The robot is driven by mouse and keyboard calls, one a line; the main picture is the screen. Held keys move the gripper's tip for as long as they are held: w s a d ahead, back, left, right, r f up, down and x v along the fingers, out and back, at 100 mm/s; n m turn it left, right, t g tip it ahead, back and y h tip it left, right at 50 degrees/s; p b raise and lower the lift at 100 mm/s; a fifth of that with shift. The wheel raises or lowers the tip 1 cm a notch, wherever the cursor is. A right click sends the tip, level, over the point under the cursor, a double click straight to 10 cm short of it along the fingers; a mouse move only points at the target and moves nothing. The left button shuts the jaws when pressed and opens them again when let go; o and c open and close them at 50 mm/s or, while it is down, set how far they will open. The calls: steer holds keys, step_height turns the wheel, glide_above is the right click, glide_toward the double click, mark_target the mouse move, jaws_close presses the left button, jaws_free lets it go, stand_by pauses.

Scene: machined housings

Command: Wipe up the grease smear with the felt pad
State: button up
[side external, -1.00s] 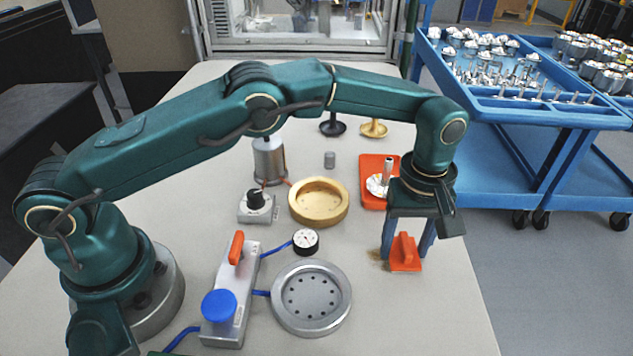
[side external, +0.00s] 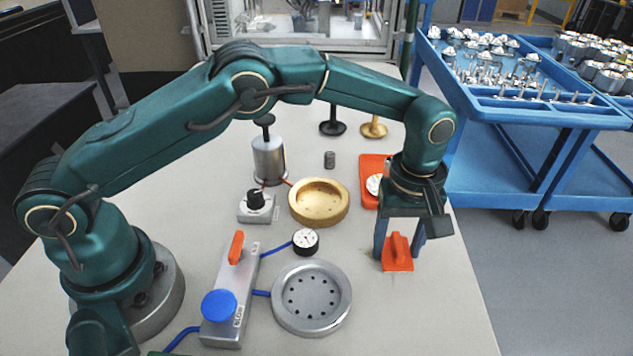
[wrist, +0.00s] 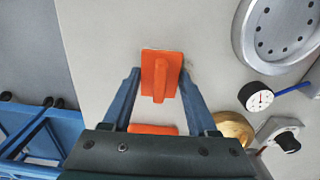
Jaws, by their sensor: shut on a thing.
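The felt pad (side external: 398,264) has an orange block with a raised grip and lies flat on the pale bench top, right of the round grey plate. My gripper (side external: 399,247) points down over it and is shut on it, with a blue finger on either side. In the wrist view the pad (wrist: 161,65) sits between the fingertips of my gripper (wrist: 160,88). The grease smear is not clearly visible; only a faint dark trace shows at the pad's edge, and the pad hides the bench under it.
The round grey perforated plate (side external: 311,298), a dial gauge (side external: 305,241) and a brass ring (side external: 319,202) stand to the left. An orange tray (side external: 370,171) lies behind my gripper. The bench is clear in front of the pad, towards its right edge.

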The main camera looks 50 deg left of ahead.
steer(key=shift+s+a+f, duration=0.15)
steer(key=shift+s+a, duration=1.75)
steer(key=shift+r, duration=3.15)
steer(key=shift+r, duration=0.15)
steer(key=shift+r, duration=1.35)
steer(key=shift+f, duration=0.1)
glide_above(361, 256)
steer(key=shift+f, duration=3.45)
